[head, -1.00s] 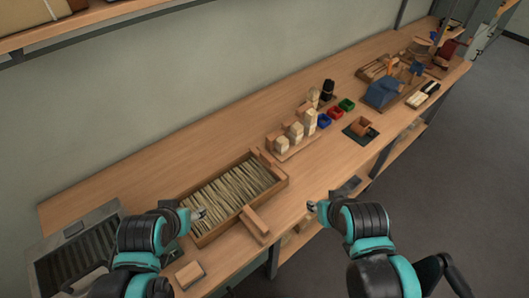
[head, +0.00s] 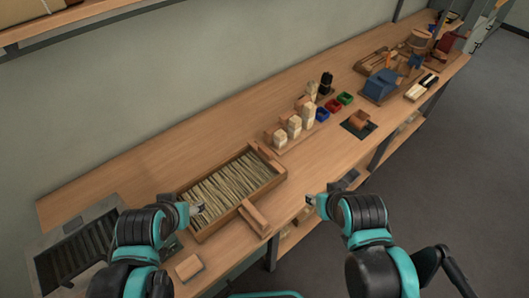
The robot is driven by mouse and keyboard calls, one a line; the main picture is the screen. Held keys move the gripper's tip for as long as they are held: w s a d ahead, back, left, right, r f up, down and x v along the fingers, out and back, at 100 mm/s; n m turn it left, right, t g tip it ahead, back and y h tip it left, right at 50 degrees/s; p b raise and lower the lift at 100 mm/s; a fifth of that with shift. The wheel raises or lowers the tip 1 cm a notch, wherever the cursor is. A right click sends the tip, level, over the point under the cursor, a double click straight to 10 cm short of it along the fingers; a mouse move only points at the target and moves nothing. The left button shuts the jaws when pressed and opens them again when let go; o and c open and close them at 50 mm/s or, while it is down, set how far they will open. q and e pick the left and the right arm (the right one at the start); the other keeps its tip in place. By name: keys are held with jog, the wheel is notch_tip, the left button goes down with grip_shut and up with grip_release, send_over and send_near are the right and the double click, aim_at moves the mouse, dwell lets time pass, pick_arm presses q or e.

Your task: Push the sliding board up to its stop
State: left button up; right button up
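A shallow wooden tray (head: 194,236) full of pale bristle strands lies on the bench in front of me. A wooden board (head: 254,218) stands at the tray's front right corner, and a similar wooden piece (head: 267,158) is at its far right corner. I cannot tell for sure which part is the sliding board, or where its stop is. My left gripper (head: 197,208) is at the tray's left end, over or beside the bristles; contact is unclear. My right gripper (head: 310,200) is past the bench's front edge, right of the tray, apart from it. Both fingertips are too small to read.
A grey slotted unit (head: 75,250) stands at the left end, with a small wooden block (head: 188,267) near it. Bristle bundles on a wooden stand (head: 282,145), coloured cups (head: 333,105) and a blue tool (head: 380,86) are farther right. Bare bench lies behind the tray.

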jog(key=w+a+r+n+g, duration=0.2)
jog(key=w+r, duration=0.2)
jog(key=w, duration=0.5)
jog(key=n+g+p, duration=0.1)
jog(key=n+g, duration=0.4)
send_over(265, 149)
notch_tip(265, 149, down, 11)
jog(key=shift+s+d+f, duration=0.1)
jog(key=shift+s, duration=0.05)
jog(key=shift+f, duration=0.3)
notch_tip(265, 149, down, 8)
jog(key=shift+r+b, duration=0.25)
jog(key=shift+b, duration=0.85)
